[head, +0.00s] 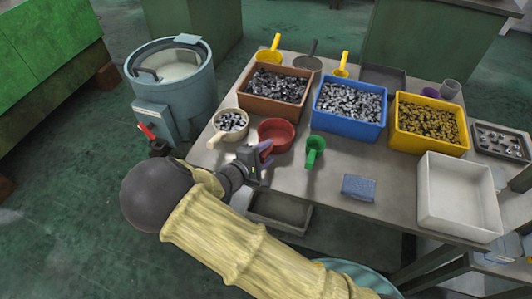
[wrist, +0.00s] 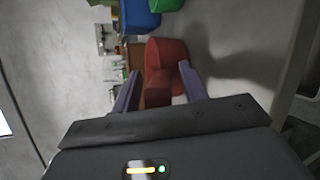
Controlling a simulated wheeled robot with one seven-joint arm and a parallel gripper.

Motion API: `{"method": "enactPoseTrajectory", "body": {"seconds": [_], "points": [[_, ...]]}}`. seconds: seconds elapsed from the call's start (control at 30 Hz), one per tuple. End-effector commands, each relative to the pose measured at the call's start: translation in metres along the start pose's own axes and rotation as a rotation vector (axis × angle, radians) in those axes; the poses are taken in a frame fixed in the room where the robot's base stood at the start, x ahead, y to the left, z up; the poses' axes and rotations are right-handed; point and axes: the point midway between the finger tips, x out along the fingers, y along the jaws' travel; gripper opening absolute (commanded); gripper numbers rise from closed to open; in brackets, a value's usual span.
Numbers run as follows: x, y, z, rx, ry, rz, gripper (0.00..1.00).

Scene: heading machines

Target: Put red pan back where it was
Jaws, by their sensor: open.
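The red pan (head: 277,134) is a round shallow pan near the front edge of the table, in front of the brown and blue bins. In the wrist view the red pan (wrist: 168,52) is ahead, with its stubby handle pointing toward me. My gripper (head: 262,153) is at the pan's near side in the head view and partly covers its handle. In the wrist view my gripper (wrist: 159,86) is open, with one purple finger on each side of the handle. I cannot tell whether either finger touches it.
A cream pan of metal parts (head: 231,122) stands left of the red pan; a green scoop (head: 315,150) stands right. Brown (head: 259,104), blue (head: 347,127) and yellow (head: 429,143) bins stand behind. A blue block (head: 358,187) and white tray (head: 459,203) are farther right.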

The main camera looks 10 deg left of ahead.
Motion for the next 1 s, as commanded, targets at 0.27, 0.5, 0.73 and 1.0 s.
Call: {"method": "enactPoseTrajectory", "body": {"seconds": [0.27, 0.5, 0.73, 1.0], "points": [[-0.024, 0.002, -0.001, 0.002, 0.004, 0.000, 0.43], [-0.071, 0.002, -0.001, 0.002, 0.004, 0.000, 0.43], [-0.110, 0.001, 0.000, 0.001, 0.003, 0.001, 0.43], [-0.121, 0.001, 0.001, 0.000, 0.000, 0.000, 0.43]]}}
